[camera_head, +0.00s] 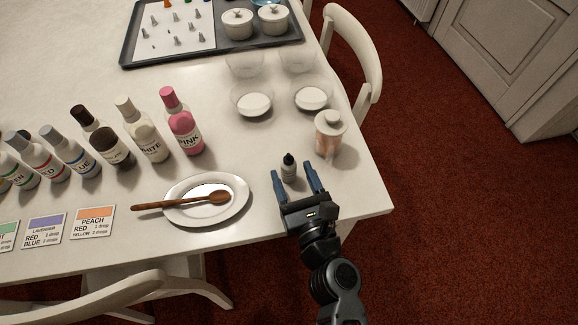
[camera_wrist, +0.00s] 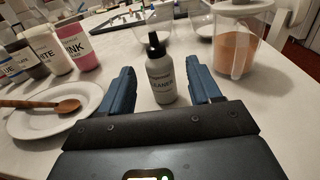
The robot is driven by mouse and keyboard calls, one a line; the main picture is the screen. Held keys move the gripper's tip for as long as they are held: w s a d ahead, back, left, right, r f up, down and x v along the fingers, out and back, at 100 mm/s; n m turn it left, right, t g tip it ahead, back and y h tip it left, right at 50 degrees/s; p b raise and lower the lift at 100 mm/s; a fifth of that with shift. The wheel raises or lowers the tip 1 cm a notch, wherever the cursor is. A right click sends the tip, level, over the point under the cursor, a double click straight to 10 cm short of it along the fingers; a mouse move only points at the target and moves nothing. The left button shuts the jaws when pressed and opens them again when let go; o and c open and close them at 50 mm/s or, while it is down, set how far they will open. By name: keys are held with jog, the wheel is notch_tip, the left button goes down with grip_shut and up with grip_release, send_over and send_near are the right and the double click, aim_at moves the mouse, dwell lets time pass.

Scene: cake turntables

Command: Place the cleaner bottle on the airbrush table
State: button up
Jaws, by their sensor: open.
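The cleaner bottle (camera_head: 289,170) is small and grey with a black cap, standing upright on the white table (camera_head: 262,150) near its front right corner. My gripper (camera_head: 297,180) is open, with one blue finger on each side of the bottle. In the wrist view my gripper (camera_wrist: 160,88) shows gaps between both fingers and the bottle. I cannot tell which surface is the airbrush table.
A plate (camera_head: 225,212) with a wooden spoon (camera_head: 190,201) lies left of the bottle. A lidded peach-coloured jug (camera_head: 327,138) stands just right and behind. Glass bowls, colour bottles (camera_head: 183,130) and a dark tray (camera_head: 135,50) stand farther back. A chair (camera_head: 357,50) is at the right edge.

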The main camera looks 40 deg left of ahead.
aim_at(291, 172)
jog(key=x, duration=0.3)
jog(key=shift+w+a, duration=0.1)
jog(key=c, duration=1.1)
